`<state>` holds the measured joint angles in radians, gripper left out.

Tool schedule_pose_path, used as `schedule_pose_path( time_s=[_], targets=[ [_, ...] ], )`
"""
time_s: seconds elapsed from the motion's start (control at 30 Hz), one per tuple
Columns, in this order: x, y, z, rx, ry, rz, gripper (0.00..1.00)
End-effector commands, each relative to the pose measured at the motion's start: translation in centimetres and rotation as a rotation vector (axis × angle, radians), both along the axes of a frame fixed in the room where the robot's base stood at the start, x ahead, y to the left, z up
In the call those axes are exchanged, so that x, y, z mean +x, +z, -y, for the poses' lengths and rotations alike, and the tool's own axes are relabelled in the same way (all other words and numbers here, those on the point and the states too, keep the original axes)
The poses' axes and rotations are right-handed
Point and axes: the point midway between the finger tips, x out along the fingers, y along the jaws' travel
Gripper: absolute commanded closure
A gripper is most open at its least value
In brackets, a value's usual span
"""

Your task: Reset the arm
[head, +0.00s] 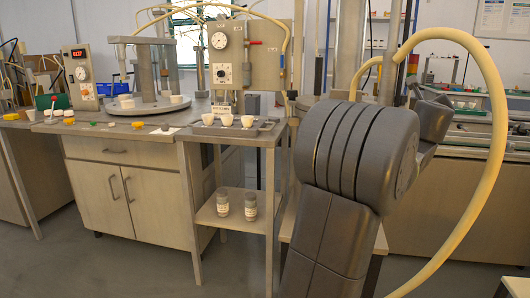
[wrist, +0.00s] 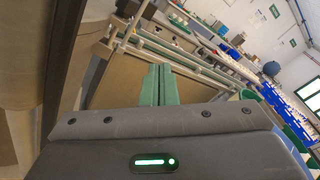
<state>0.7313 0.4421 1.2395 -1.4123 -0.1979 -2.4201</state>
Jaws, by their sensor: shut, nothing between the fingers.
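My arm stands large in the right half of the head view, folded, with its dark grey links in front of the bench behind. In the wrist view my gripper (wrist: 160,85) shows two green fingers side by side, touching, with nothing between them. It points out into the room, apart from any surface. A green strip is lit on the gripper's body. In the head view the fingers are hidden behind the arm.
A workbench (head: 110,150) with a round turntable (head: 150,108) and a gauge panel (head: 225,58) stands at the left. Several white cups sit on a dark tray (head: 228,132). Two jars (head: 223,202) stand on the lower shelf (head: 233,222). Blue bins (wrist: 238,60) show in the wrist view.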

Motion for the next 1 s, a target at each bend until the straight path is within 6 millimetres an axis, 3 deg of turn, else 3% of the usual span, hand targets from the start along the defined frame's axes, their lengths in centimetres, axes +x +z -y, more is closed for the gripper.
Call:
schedule_pose_path(
  time_s=[0.6, 1.0],
  targets=[
    [7.3, 0.1, 4.7, 0.0, -0.001, -0.001, 1.0],
    [8.5, -0.1, 5.5, 0.0, 0.0, 0.0, 1.0]
  ],
)
